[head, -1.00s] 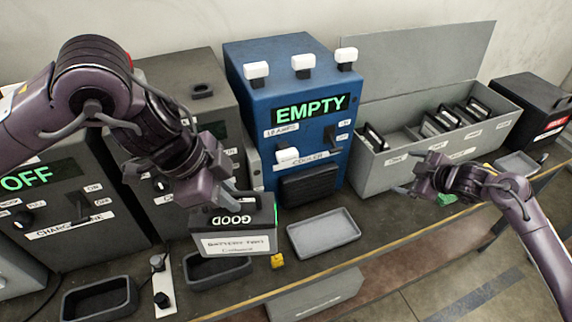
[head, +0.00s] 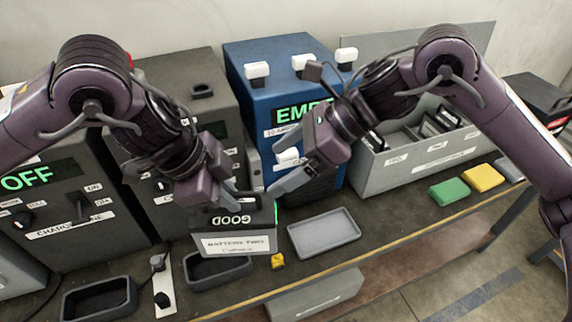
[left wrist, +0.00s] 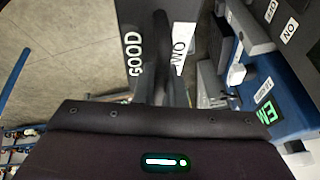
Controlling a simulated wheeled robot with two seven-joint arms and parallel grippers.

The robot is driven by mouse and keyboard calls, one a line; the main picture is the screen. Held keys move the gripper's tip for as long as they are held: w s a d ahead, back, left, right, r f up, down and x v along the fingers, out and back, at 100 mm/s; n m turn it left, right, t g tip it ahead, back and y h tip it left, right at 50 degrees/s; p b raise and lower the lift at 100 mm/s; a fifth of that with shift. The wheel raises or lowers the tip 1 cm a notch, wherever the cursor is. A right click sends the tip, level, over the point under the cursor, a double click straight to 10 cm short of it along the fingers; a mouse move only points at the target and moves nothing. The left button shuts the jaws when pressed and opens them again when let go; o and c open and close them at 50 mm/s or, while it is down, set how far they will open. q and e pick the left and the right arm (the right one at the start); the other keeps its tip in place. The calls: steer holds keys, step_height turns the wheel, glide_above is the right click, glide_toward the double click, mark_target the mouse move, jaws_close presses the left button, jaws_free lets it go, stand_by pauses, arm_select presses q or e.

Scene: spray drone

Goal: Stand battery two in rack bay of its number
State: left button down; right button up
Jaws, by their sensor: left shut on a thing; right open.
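Battery two (head: 234,244) is a dark box with a white label and a "GOOD" marking. It hangs in my left gripper (head: 228,196), which is shut on its top handle, above the front of the bench. The left wrist view shows its "GOOD" and "TWO" markings (left wrist: 180,50). My right gripper (head: 278,180) is open and empty, just right of the battery's top, in front of the blue cooler. The grey rack (head: 420,168) stands right of the cooler with its lid up. Dark handled batteries show in it. My right arm hides part of its left end.
Dark trays (head: 100,298) and a light grey tray (head: 323,232) lie along the bench front, with a small yellow block (head: 277,261) between. The blue cooler (head: 240,100) reads "EMPTY", partly hidden. Green (head: 449,191) and yellow (head: 483,178) blocks lie before the rack.

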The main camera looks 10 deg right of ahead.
mark_target(235, 220)
arm_select(q)
steer(key=shift+d+r, duration=0.1)
steer(key=shift+r, duration=0.1)
arm_select(e)
steer(key=a+f, duration=0.2)
steer(key=s+a+f+n, duration=0.1)
steer(key=a+f, duration=0.2)
steer(key=a+f+n, duration=0.1)
steer(key=a+f, duration=0.2)
steer(key=shift+s+a+f+g+h, duration=0.2)
steer(key=shift+s+a+g+h, duration=0.05)
steer(key=shift+s+g+h, duration=0.1)
jaws_close()
arm_select(q)
steer(key=c, duration=1.7)
jaws_free()
steer(key=shift+c, duration=0.2)
arm_select(e)
steer(key=shift+w+a+r, duration=0.1)
steer(key=shift+r, duration=0.2)
arm_select(q)
steer(key=o, duration=0.3)
steer(key=shift+f, duration=0.1)
steer(key=shift+o, duration=0.2)
